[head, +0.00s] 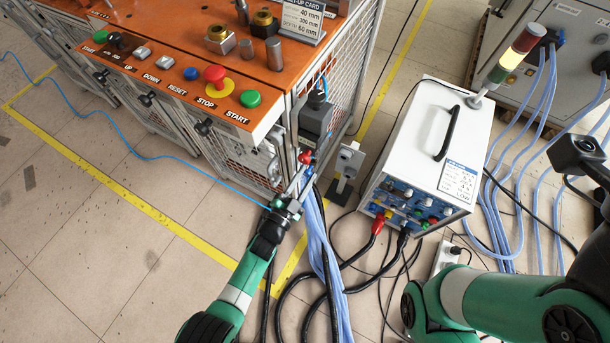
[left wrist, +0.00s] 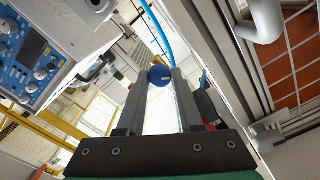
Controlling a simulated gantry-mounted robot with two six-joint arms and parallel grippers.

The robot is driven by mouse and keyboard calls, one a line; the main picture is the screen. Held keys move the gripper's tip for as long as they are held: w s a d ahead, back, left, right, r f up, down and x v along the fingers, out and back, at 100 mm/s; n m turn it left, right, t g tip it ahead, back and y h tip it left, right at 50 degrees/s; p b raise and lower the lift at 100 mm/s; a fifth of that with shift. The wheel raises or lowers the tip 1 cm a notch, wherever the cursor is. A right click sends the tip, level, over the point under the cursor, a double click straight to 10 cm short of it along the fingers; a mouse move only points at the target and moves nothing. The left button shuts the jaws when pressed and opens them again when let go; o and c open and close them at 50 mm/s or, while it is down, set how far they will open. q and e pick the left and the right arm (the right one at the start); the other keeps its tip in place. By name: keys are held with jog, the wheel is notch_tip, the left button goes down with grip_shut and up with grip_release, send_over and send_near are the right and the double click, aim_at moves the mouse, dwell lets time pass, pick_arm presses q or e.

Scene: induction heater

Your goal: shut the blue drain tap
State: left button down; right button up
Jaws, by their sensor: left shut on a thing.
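The blue drain tap (head: 309,170) is low at the right corner of the orange-topped bench, just below a red tap handle (head: 306,156). My left gripper (head: 301,178) reaches up to it from below and is shut on it. In the left wrist view the round blue tap handle (left wrist: 160,75) sits between the tips of the two fingers (left wrist: 159,82). The fingers hide part of the tap in the head view, so its exact angle is hard to tell. My right arm is at the lower right, and its fingers do not show.
The orange bench (head: 150,68) with its push buttons is at the left. A white power unit (head: 415,120) stands to the right. Blue hoses (head: 318,235) and black cables run over the floor close beside my left gripper. The tiled floor at the left is mostly clear.

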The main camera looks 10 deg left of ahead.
dwell(0.5)
pick_arm(q)
jog(key=c, duration=0.6)
grip_release()
jog(key=shift+s, duration=0.2)
jog(key=p+v, duration=0.3)
jog(key=v, duration=0.1)
jog(key=shift+s+a+r+p, duration=0.2)
jog(key=shift+s+r+p, duration=0.05)
jog(key=shift+p, duration=0.15)
jog(key=p, duration=0.2)
send_near(306, 174)
jog(key=v, duration=0.2)
jog(key=shift+s+f, duration=0.3)
jog(key=shift+s, duration=0.05)
